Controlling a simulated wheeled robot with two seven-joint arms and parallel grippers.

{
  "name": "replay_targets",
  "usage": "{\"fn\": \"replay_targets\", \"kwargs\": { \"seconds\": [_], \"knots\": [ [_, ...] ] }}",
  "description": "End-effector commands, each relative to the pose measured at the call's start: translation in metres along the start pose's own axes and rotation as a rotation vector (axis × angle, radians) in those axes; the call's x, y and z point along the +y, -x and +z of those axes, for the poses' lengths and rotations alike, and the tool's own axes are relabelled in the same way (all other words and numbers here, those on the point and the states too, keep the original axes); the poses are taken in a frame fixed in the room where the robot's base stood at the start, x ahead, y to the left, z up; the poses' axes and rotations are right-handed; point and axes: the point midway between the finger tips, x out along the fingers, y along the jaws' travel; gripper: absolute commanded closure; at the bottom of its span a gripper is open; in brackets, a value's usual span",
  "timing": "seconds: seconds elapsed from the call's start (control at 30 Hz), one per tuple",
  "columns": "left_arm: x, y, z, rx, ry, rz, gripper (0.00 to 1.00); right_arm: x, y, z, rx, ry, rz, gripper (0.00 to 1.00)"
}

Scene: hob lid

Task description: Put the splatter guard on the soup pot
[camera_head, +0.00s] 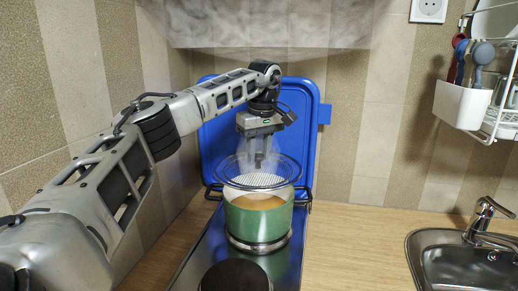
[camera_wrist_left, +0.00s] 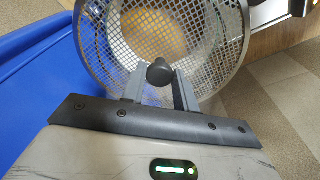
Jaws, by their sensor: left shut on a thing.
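The splatter guard (camera_head: 257,180), a round mesh disc with a metal rim, is above the green soup pot (camera_head: 252,224). Brownish soup (camera_head: 260,203) shows below the guard's front edge, so the guard looks raised off the pot's rim; the exact gap is hard to tell. My left gripper (camera_head: 258,164) points down and is shut on the guard's dark knob. In the left wrist view the knob (camera_wrist_left: 160,72) sits between the fingertips (camera_wrist_left: 160,84), and the soup (camera_wrist_left: 155,35) shows through the mesh (camera_wrist_left: 118,50). My right gripper is not in view.
The pot stands on the far burner of a narrow hob; a dark near burner (camera_head: 235,276) is empty. A blue lid (camera_head: 215,140) stands upright behind. The wooden counter (camera_head: 350,240) is clear to the right, before the sink (camera_head: 460,265). A dish rack (camera_head: 490,100) hangs at upper right.

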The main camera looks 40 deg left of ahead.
Motion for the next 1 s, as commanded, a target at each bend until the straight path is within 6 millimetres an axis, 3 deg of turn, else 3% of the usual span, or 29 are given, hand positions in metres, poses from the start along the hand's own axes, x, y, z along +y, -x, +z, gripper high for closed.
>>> {"fn": "replay_targets", "kwargs": {
  "seconds": [0.63,1.0],
  "knots": [
    [0.000,-0.045,0.006,-0.001,-0.001,-0.002,1.00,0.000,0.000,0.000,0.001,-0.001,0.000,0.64],
    [0.000,-0.052,0.007,0.000,-0.001,0.000,1.00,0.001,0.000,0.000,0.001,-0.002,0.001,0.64]
  ]
}}
